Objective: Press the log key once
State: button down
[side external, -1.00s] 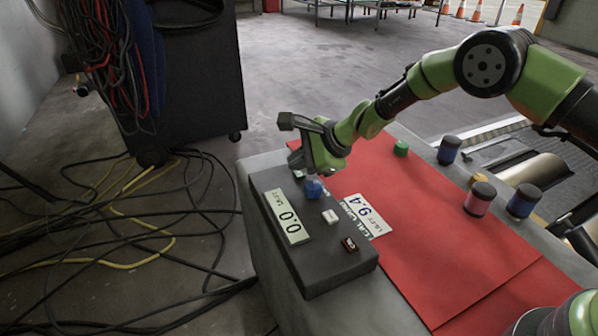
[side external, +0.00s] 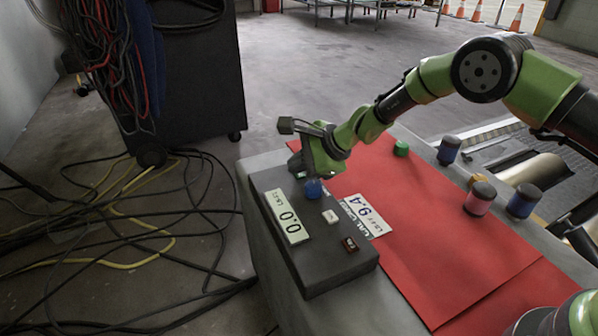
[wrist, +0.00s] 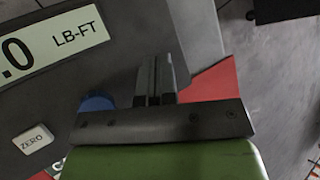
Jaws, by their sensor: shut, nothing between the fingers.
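The dark grey console (side external: 318,262) lies on the bench, with a display reading 0.0 LB-FT (side external: 287,216), a blue knob (side external: 313,188), a white key (side external: 330,216) and a brown key (side external: 350,244). In the wrist view the white key (wrist: 33,138) reads ZERO. The brown key's label is too small to read. My gripper (side external: 299,170) is shut and empty at the console's far end, just beyond the knob. A small pale patch shows under its fingertips, but I cannot tell whether it is a key or whether they touch it. The wrist view shows the shut fingers (wrist: 157,72) beside the blue knob (wrist: 96,102).
A card reading 9.4 (side external: 364,215) lies on the red mat (side external: 450,235) beside the console. Cables cover the floor at left.

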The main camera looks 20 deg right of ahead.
aim_at(299, 176)
jog(key=shift+r, duration=0.1)
dwell(0.3)
jog(key=shift+r, duration=0.65)
jog(key=shift+r, duration=2.5)
jog(key=shift+r, duration=0.1)
